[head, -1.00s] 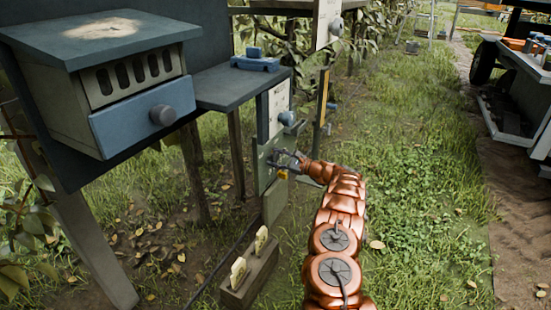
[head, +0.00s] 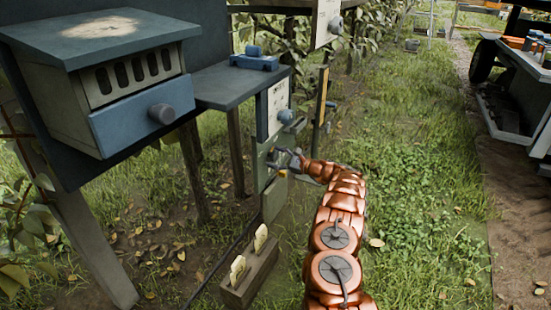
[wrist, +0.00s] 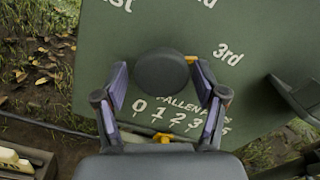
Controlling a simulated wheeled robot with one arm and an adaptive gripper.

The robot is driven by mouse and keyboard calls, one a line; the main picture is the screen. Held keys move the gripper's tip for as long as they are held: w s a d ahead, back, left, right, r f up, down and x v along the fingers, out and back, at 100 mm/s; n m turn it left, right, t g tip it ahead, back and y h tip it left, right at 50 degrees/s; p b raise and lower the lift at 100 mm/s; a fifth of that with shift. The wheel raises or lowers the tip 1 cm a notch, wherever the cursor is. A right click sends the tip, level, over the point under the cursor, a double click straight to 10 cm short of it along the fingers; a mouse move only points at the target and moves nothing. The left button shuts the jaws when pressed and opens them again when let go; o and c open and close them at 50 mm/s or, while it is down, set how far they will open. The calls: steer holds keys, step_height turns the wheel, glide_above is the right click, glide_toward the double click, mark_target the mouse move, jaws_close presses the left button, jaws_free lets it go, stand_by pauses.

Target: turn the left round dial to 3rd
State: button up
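The round dial (wrist: 162,72) is a dark knob on the green panel (wrist: 255,28). A small yellow mark shows at its upper right edge. The labels "1st" and "3rd" and part of another label are on the panel around it. My gripper (wrist: 160,80) is open, with one finger on each side of the dial. A narrow gap shows at the left finger; contact at the right finger is unclear. In the head view my gripper (head: 284,158) is at the low green panel (head: 266,165) and mostly covers the dial.
Another dark knob-like part (wrist: 298,98) juts out at the right of the panel. A white panel with a blue knob (head: 286,117) is above. A box with yellow tags (head: 250,272) stands on the ground below. Grass is clear to the right, with a cart (head: 520,90) beyond.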

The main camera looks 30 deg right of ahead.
steer(key=shift+r, duration=0.1)
steer(key=shift+s+d, duration=0.2)
steer(key=v, duration=1.1)
steer(key=shift+s, duration=0.2)
